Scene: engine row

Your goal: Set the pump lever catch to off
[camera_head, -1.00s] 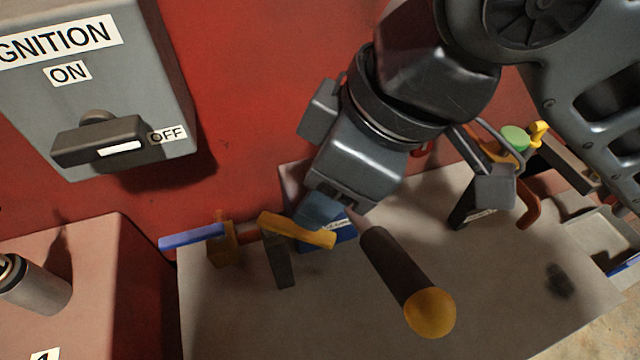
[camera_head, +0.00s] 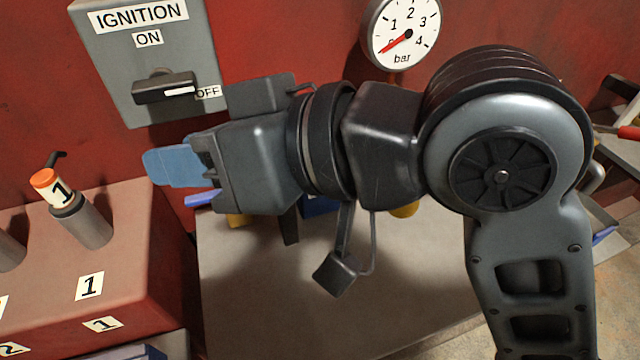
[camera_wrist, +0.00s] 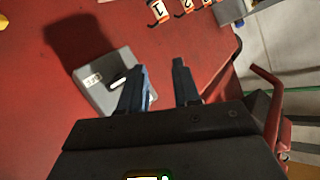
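My gripper (camera_head: 148,166) points left below the ignition box in the head view. In the wrist view my gripper (camera_wrist: 160,68) has two blue fingers clearly apart, with nothing between them. I cannot identify the pump lever catch with certainty. The pale bench (camera_head: 330,285) lies below my arm. A blue handle end (camera_head: 200,199) and a yellow-brown piece (camera_head: 237,220) show on it, the rest hidden by my gripper. A yellow knob (camera_head: 405,210) shows partly behind my arm.
The grey ignition box (camera_head: 155,50) has a black knob (camera_head: 165,88), its white mark beside OFF. A pressure gauge (camera_head: 402,33) hangs on the red wall. A red block (camera_head: 130,265) with numbered cylinders stands at left. The bench front is clear.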

